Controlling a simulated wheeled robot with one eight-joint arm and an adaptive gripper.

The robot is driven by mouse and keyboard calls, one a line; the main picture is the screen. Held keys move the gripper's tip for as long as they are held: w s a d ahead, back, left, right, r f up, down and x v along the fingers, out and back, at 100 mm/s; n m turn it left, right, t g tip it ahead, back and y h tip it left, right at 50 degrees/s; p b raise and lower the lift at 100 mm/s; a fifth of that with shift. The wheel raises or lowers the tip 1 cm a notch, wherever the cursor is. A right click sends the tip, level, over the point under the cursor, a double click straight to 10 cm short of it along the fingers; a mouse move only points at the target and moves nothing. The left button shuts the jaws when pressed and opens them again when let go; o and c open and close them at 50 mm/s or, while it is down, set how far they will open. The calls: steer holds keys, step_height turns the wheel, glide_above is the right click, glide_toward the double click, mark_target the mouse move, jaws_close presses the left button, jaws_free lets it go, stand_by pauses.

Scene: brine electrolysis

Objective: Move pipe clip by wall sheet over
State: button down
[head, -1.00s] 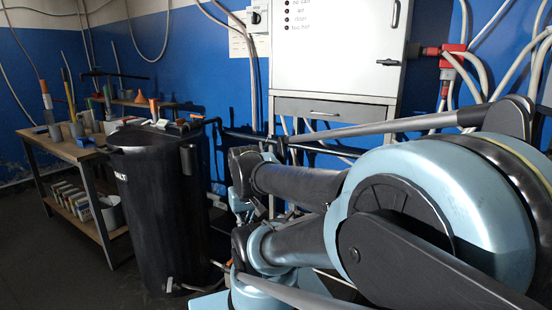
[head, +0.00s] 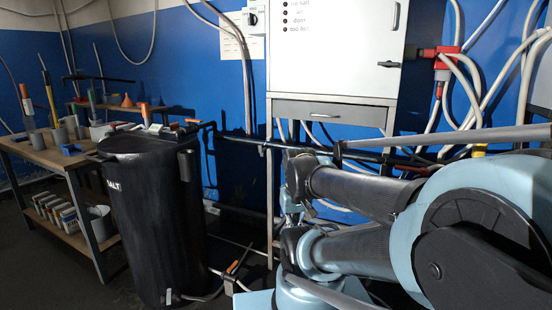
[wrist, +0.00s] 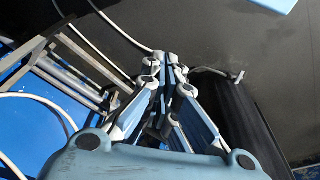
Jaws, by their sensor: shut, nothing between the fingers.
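The wall sheet (head: 232,42), pale with faint print, hangs on the blue wall left of the white cabinet. A dark pipe (head: 240,138) runs along the wall below it. A small dark fitting (head: 262,149) sits on this pipe; I cannot tell whether it is the pipe clip. In the wrist view my gripper (wrist: 172,62) is shut and empty, its fingers close together over dark floor. I cannot make out the fingertips in the head view, where my arm fills the right side.
A black barrel marked SALT (head: 150,215) stands left of centre with small items on its lid. A wooden bench (head: 50,155) with tools and cups is at the far left. The white cabinet (head: 338,45) is at the back. Dark floor between bench and barrel is clear.

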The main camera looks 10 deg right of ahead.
steer(key=w+a+r+m+t+y, duration=0.1)
steer(key=w+a+r+y, duration=0.15)
steer(key=w, duration=0.35)
steer(key=w+a+r+m+t+y, duration=0.1)
steer(key=w+a+r+y, duration=0.15)
steer(key=w, duration=0.35)
steer(key=m+t+y, duration=0.6)
steer(key=m+t, duration=0.2)
steer(key=t, duration=0.3)
glide_toward(262, 150)
steer(key=w+d+f, duration=0.3)
steer(key=x, duration=0.9)
steer(key=shift+w+d+f, duration=0.1)
steer(key=shift+w+f, duration=0.05)
steer(key=shift+f, duration=0.2)
steer(key=shift+d+h, duration=0.1)
steer(key=shift+h, duration=0.3)
